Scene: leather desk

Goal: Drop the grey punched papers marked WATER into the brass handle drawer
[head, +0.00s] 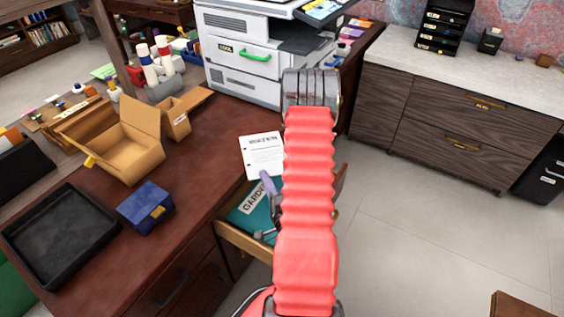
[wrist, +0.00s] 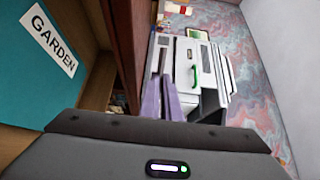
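My gripper (head: 268,181), with purple fingers, hangs at the desk's front edge, over an open drawer (head: 243,240). In the wrist view its fingers (wrist: 160,90) lie close together, with nothing visible between them. Brass handles show on two drawers of the dark wood cabinet, an upper one (head: 455,111) and a lower one (head: 438,144), both shut.
A teal GARDEN folder (head: 246,212) lies in the open drawer and shows in the wrist view (wrist: 45,75). A blue box (head: 145,207), black tray (head: 62,238) and open cardboard box (head: 128,148) stand left on the desk. A white printer (head: 242,60) stands behind.

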